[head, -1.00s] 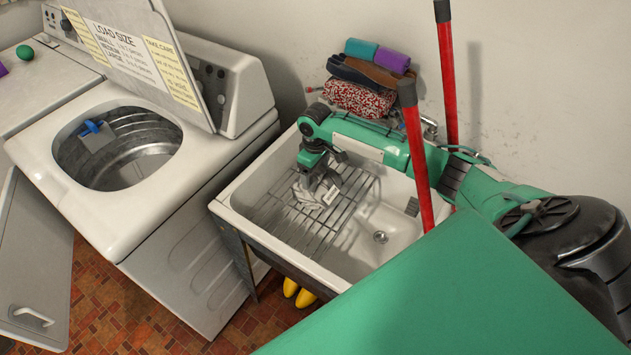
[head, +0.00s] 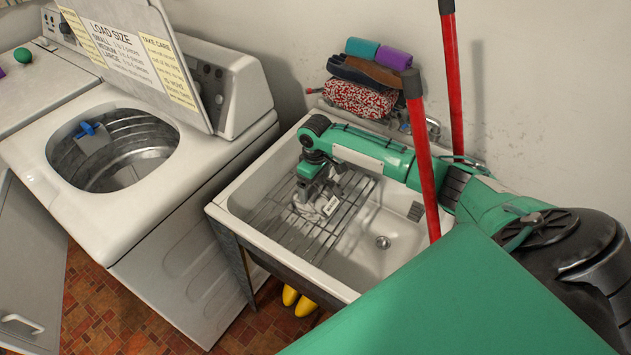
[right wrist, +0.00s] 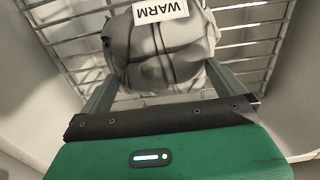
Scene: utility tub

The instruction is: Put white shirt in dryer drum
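A small grey-white bundle of cloth (head: 312,206), which may be the white shirt, is on the wire rack in the sink. In the right wrist view the bundle (right wrist: 165,55) bears a white label reading "WARM". My right gripper (head: 318,192) points down at it, with one finger on each side in the wrist view (right wrist: 162,85). The fingers look close to or touching the cloth, but I cannot tell if they grip it. My left gripper is out of view. At the far left a machine, perhaps the dryer (head: 35,85), has its door (head: 25,265) open; no dryer drum shows.
The top-loading washer (head: 175,190) has its lid (head: 140,50) up, with a blue-and-grey item (head: 93,137) inside. The wire rack (head: 300,240) covers the sink's left part; the right part is clear. Red poles (head: 424,170) stand by the sink. Folded cloths (head: 362,98) lie behind it.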

